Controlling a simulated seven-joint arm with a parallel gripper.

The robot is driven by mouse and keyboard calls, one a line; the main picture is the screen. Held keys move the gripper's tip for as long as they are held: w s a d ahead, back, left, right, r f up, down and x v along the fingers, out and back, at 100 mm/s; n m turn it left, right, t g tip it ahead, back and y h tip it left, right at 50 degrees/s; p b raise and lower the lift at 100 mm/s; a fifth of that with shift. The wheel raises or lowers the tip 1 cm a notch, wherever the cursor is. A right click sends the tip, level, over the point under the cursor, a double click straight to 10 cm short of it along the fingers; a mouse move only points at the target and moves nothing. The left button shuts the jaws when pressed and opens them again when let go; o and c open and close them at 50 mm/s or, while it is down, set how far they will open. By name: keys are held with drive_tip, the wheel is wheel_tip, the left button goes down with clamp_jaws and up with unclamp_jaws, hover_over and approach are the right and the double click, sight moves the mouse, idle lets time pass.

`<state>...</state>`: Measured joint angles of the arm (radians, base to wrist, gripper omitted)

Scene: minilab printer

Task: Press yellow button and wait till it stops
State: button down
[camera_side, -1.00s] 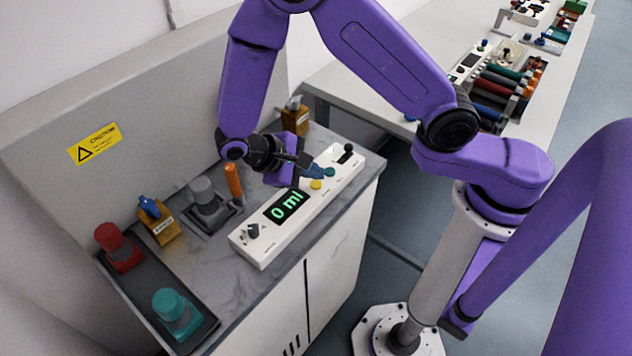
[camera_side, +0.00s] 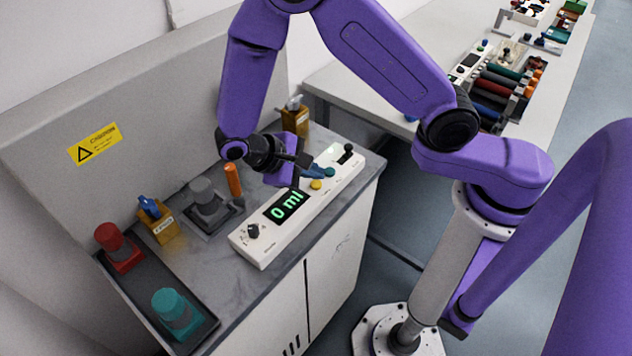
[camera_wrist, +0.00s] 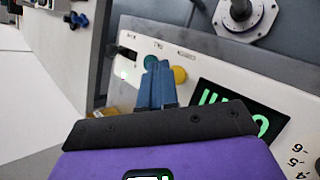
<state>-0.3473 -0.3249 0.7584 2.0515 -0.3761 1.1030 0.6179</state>
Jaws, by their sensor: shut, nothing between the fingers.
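The yellow button (camera_side: 316,184) is on the top face of the white control panel (camera_side: 262,257), right of the green "0 ml" display (camera_side: 287,206). It also shows in the wrist view (camera_wrist: 179,75), just right of my fingertips. A teal button (camera_side: 329,172) is beside it, and in the wrist view (camera_wrist: 151,62) it is partly behind the fingertips. My gripper (camera_side: 318,171) has blue fingers, shut and empty, over the panel near both buttons. In the wrist view the fingertips (camera_wrist: 157,65) overlap the teal button's edge. I cannot tell whether they touch anything.
A black switch (camera_side: 346,152) is at the panel's far end and a knob (camera_side: 253,231) at its near end.

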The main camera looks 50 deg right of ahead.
sight(313, 185)
drive_tip(key=shift+f, duration=0.1)
drive_tip(key=shift+f, duration=0.35)
drive_tip(key=shift+f, duration=0.45)
idle(0.8)
drive_tip(key=shift+r, duration=0.9)
drive_tip(key=shift+r, duration=2.5)
